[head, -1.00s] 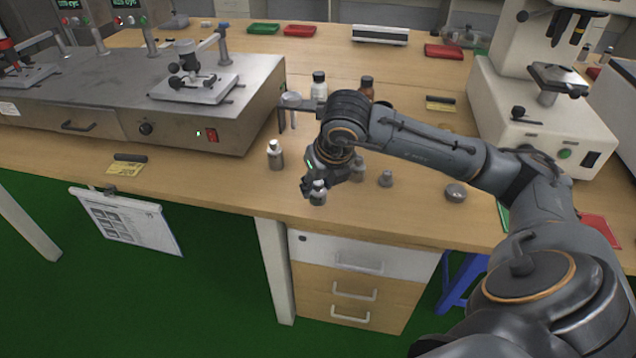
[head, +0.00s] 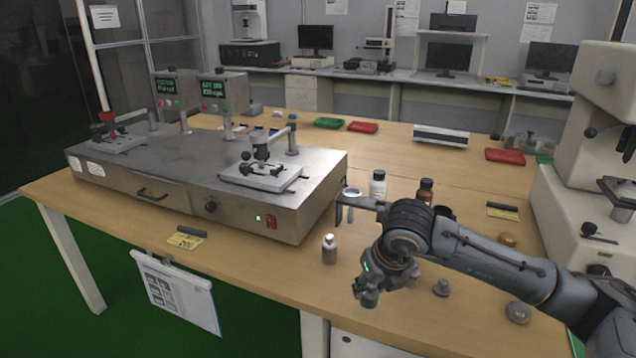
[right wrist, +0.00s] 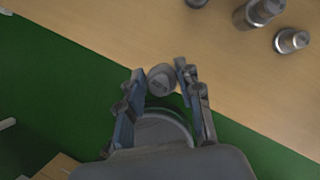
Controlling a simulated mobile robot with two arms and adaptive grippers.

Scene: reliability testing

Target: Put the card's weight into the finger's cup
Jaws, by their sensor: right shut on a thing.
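My right gripper (head: 369,286) is shut on a small grey metal weight (right wrist: 161,82), held over the bench's front part. The weight's top shows between the fingertips in the right wrist view, with a marking too small to read. A yellow card (head: 186,240) lies near the bench's front left edge, its writing hard to read. The testing machine (head: 175,190) has a right finger assembly (head: 261,150) and a left one with a red top (head: 107,121). The inside of any cup cannot be made out. My left gripper is out of view.
A tall weight (head: 329,250) stands left of my right gripper. A small weight (head: 441,288) and a round one (head: 518,313) stand to its right. A white bottle (head: 378,187) and a brown bottle (head: 426,190) stand behind my arm. Another card (head: 503,212) lies farther right.

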